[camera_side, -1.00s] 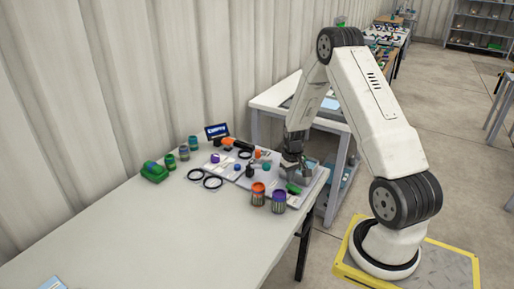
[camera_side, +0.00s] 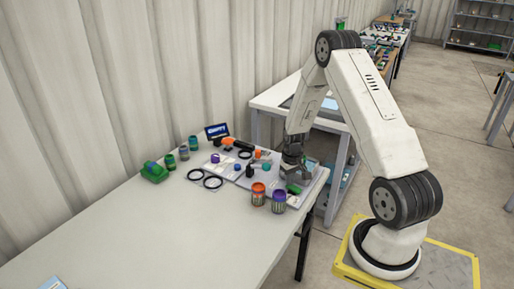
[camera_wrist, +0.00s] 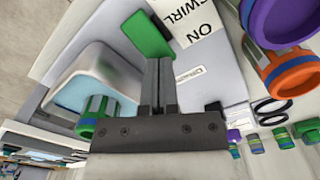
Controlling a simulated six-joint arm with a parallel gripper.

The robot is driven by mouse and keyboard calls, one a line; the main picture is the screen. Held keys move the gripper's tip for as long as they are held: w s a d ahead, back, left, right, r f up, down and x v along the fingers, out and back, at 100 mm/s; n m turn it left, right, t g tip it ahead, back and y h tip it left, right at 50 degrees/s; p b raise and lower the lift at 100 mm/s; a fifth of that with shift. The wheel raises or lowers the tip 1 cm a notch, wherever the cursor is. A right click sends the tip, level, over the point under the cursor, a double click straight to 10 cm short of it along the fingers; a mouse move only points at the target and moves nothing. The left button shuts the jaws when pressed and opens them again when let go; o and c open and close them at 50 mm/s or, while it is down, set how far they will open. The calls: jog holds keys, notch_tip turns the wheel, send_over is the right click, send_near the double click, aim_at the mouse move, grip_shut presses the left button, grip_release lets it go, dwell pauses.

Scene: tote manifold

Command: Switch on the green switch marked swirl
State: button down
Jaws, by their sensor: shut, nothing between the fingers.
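The green switch (camera_wrist: 146,36) is a green lever on a grey panel (camera_wrist: 215,85) in the wrist view. A white label (camera_wrist: 188,22) reading SWIRL and ON lies beside it. In the side view the green switch (camera_side: 293,188) is at the panel's near right part, by my gripper. My gripper (camera_wrist: 160,62) is shut and empty, its fingertips right at the lower end of the green lever. I cannot tell whether they touch it. In the side view my gripper (camera_side: 295,175) is low over the panel and partly hides it.
An orange-topped jar (camera_side: 258,194) and a purple-topped jar (camera_side: 279,202) stand close in front of the panel. A tub with pale blue contents (camera_wrist: 75,85) is left of the fingers in the wrist view. Black rings (camera_side: 213,183) lie farther left. The near table (camera_side: 150,235) is mostly clear.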

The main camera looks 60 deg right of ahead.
jog(key=shift+f, duration=0.45)
dwell(0.5)
jog(key=shift+r, duration=3.5)
jog(key=shift+w+a+r, duration=0.1)
jog(key=shift+a+r, duration=0.05)
jog(key=shift+a, duration=0.1)
jog(key=w+a+r+n+t, duration=0.1)
jog(key=a+r+n, duration=0.15)
jog(key=a, duration=0.55)
jog(key=w+a+r+n, duration=0.1)
jog(key=a+r, duration=0.3)
jog(key=a, duration=0.3)
jog(key=s+a+r+n, duration=0.1)
jog(key=s+a+r, duration=0.1)
jog(key=a, duration=0.4)
jog(key=s+a+r+n+t, duration=0.1)
jog(key=s+a, duration=0.3)
jog(key=a, duration=0.3)
jog(key=shift+s+r+t, duration=0.3)
jog(key=shift+r, duration=0.1)
